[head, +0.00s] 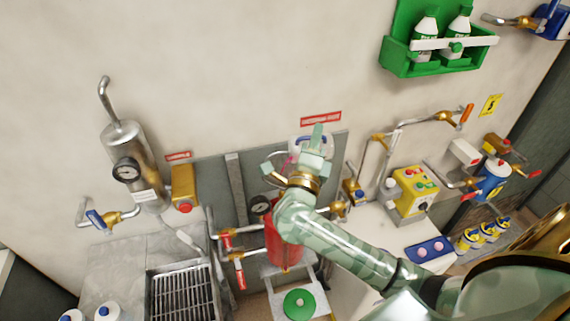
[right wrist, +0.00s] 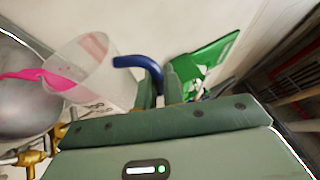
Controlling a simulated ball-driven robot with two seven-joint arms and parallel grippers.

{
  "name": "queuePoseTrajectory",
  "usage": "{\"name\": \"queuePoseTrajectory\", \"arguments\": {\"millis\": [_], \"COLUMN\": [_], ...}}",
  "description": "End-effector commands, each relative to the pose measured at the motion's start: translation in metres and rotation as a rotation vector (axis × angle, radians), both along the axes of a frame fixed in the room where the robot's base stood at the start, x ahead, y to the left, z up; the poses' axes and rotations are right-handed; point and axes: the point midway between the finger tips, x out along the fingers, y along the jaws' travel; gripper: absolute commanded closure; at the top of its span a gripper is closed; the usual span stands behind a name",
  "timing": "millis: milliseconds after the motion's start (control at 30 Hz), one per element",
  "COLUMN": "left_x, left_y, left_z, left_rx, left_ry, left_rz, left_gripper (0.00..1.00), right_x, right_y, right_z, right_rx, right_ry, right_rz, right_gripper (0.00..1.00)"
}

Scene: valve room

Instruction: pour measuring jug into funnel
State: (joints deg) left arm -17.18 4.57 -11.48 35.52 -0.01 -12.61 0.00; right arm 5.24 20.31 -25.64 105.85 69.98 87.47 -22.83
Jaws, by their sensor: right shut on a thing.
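My right gripper (head: 316,143) is shut on the measuring jug's blue handle (right wrist: 148,70), up by the wall. The measuring jug (right wrist: 85,68) is clear and tilted, its mouth towards the left in the right wrist view. Bright pink (right wrist: 42,76) shows in it and reaches out past its lip, like pouring liquid. A grey metal bowl shape, seemingly the funnel (right wrist: 25,108), lies below the lip. In the head view the funnel (head: 275,166) is partly hidden by my gripper, above the red vessel (head: 283,248). My left gripper is not in view.
A steel cylinder with a gauge (head: 128,172) stands at left, above a slatted sink (head: 183,293). A yellow button box (head: 415,190) and brass-fitted pipes are at right. A green wall rack (head: 440,62) holds two bottles. A green disc (head: 299,304) lies at front.

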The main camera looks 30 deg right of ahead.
Motion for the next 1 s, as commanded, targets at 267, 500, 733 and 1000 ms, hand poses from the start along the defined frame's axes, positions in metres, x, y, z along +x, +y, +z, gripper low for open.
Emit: {"name": "queuePoseTrajectory", "arguments": {"millis": [267,500,733,1000], "left_x": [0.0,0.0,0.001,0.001], "left_y": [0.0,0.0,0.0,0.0], "left_z": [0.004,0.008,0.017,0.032], "left_rx": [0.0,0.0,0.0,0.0], "left_ry": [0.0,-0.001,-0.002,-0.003], "left_rz": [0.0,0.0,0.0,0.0], "left_gripper": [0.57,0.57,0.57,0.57], "right_x": [0.001,0.003,0.006,0.012], "right_y": [0.003,0.006,0.014,0.029], "right_z": [0.002,0.004,0.009,0.014], "right_rx": [-0.031,-0.063,-0.138,-0.294], "right_ry": [0.013,0.026,0.059,0.124], "right_rz": [0.0,0.0,0.001,0.0], "right_gripper": [1.0,1.0,1.0,1.0]}}
